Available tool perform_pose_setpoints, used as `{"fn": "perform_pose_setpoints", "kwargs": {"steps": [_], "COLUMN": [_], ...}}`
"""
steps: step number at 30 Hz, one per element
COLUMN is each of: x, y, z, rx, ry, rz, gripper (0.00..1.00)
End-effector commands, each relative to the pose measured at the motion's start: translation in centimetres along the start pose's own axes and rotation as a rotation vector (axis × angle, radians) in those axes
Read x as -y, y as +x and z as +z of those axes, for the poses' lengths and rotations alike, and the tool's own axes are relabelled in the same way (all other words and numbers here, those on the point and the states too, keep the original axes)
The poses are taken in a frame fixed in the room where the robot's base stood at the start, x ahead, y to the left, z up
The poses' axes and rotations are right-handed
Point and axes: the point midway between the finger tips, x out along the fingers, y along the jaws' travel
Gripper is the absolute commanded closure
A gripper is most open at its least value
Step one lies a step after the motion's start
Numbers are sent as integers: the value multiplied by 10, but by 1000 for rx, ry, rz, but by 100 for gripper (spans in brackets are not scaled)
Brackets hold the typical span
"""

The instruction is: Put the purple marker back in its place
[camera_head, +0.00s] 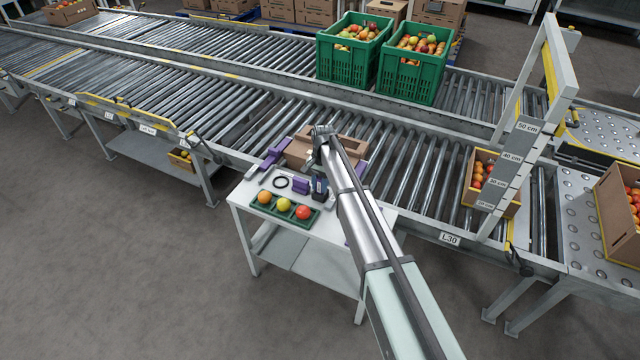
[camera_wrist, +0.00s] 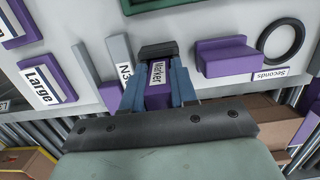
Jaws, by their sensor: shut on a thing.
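The purple marker (camera_wrist: 158,90) shows in the wrist view with a white label reading "Marker". My gripper (camera_wrist: 158,70) is shut on it, with one blue finger on each side. A dark block (camera_wrist: 157,49) shows just beyond the fingertips; I cannot tell whether it is part of the marker or whether the marker touches it. The white table (camera_head: 249,193) is below, in front of the conveyor. In the head view, my arm hides part of the table, and the marker is hard to make out. No place labelled for the marker is clearly visible.
A "Large" label block (camera_wrist: 45,82) is at the other side.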

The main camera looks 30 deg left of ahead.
Motion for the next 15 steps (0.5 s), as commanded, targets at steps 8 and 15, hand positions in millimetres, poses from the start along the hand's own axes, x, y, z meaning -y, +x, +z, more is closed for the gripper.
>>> {"fn": "perform_pose_setpoints", "kwargs": {"steps": [8,15], "x": [0,0], "y": [0,0], "z": [0,0], "rx": [0,0], "ry": [0,0], "rz": [0,0], "gripper": [53,43]}}
